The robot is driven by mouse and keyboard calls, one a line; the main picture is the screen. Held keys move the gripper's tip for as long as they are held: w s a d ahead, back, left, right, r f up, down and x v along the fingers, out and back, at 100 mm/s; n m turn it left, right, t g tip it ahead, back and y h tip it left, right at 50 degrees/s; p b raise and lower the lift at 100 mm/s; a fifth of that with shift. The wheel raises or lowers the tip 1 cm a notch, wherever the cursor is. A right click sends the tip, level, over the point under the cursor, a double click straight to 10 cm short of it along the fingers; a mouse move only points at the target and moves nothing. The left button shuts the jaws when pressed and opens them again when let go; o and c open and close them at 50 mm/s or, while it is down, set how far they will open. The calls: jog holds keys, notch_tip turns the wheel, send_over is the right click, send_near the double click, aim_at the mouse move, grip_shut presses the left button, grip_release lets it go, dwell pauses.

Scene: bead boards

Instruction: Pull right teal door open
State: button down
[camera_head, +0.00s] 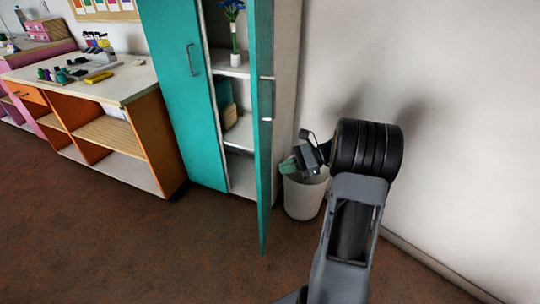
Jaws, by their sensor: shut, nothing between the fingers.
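The right teal door (262,150) of the tall cabinet stands open, swung out from the cabinet and seen nearly edge-on. Its handle (266,119) shows on the right-hand face. The left teal door (181,90) is shut, with a grey handle (192,58). My gripper (288,165) is shut and empty. It is to the right of the open door, below the handle's height in the picture and in front of a white bin. I cannot tell whether its fingertips touch the door.
Shelves inside the cabinet hold a vase of blue flowers (234,30). The white bin (304,197) stands on the floor by the wall, right of the cabinet. An orange-sided counter (130,84) with small items is at left. The brown floor in front is clear.

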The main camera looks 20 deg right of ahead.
jog(key=w+d+f+m+t+y, duration=0.1)
jog(key=d+m+t+y, duration=0.1)
jog(key=d+m+t, duration=0.5)
jog(key=n+g+b, duration=0.2)
jog(key=b, duration=0.1)
send_near(262, 155)
jog(key=x, duration=0.7)
jog(key=shift+a, duration=0.3)
